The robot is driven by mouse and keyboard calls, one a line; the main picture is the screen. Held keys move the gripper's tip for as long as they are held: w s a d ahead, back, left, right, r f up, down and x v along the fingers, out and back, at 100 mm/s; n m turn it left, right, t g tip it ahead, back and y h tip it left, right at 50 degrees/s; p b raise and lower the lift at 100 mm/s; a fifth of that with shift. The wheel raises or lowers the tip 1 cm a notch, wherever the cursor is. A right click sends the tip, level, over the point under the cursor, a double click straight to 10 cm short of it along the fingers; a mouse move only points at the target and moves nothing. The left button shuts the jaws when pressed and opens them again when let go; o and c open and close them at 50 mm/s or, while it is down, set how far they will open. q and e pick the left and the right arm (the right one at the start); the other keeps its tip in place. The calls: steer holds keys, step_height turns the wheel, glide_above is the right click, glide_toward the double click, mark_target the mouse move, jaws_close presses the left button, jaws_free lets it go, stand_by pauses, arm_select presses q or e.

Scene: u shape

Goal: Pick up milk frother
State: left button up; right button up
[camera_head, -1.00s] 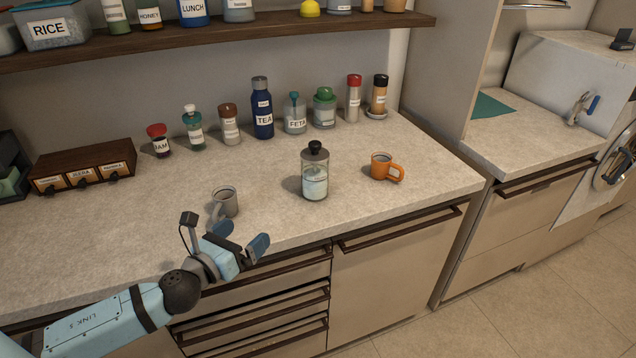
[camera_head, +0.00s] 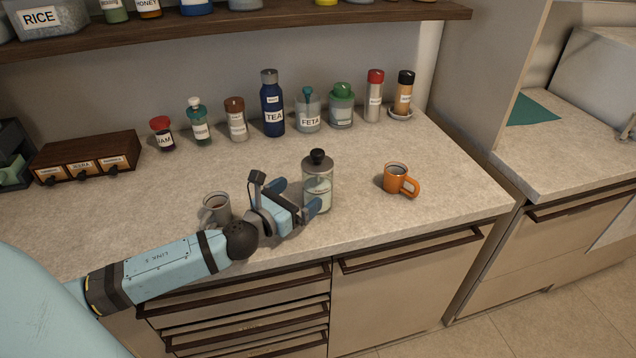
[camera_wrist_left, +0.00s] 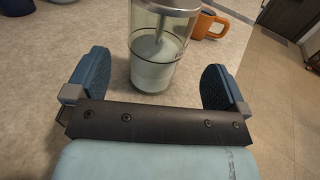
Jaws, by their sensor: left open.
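The milk frother (camera_head: 318,186) is a clear glass jar with whitish liquid, a grey collar and a black knob on top. It stands upright on the counter (camera_head: 447,190) near the front edge. My left gripper (camera_head: 299,196) is open, just to the left of the frother in the head view. In the left wrist view, the frother (camera_wrist_left: 153,62) stands ahead between the two blue fingers of the gripper (camera_wrist_left: 158,80), with gaps on both sides. Its top is cut off there. My right gripper is not in view.
An orange mug (camera_head: 401,180) stands right of the frother. Several jars and bottles, including a blue TEA bottle (camera_head: 272,105), line the back wall. Open counter lies between them and the frother.

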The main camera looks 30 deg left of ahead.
mark_target(307, 187)
arm_select(q)
steer(key=shift+w+d, duration=0.1)
steer(key=shift+w, duration=0.8)
steer(key=w, duration=0.4)
steer(key=shift+w+d+f+p, duration=0.1)
steer(key=shift+w+d+p, duration=0.05)
steer(key=shift+w+p, duration=0.25)
steer(key=c, duration=1.1)
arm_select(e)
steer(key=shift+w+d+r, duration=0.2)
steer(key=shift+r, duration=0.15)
arm_select(q)
steer(key=shift+c, duration=0.2)
